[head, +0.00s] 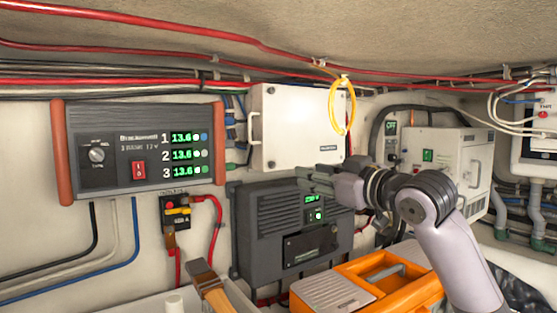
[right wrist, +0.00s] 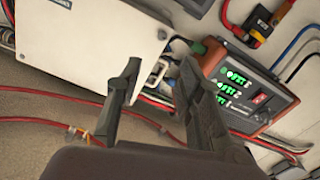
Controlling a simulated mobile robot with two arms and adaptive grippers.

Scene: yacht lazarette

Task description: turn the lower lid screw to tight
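The white box (head: 300,120) on the wall has a flat lid with a handle (head: 254,128) at its left edge. A small dark dot, apparently the lower lid screw (head: 271,164), shows near the lid's lower left corner; it also shows in the right wrist view (right wrist: 162,35). How tight it is cannot be read. My right gripper (head: 308,180) is in front of the box's lower edge, to the right of that screw. In the right wrist view its fingers (right wrist: 160,72) are apart with nothing between them, and the handle appears beyond them. My left gripper is not in view.
A panel with green displays (head: 140,150) is left of the box. A dark grey unit (head: 262,235) hangs below it. A yellow cable loop (head: 343,108) hangs over the box's right side.

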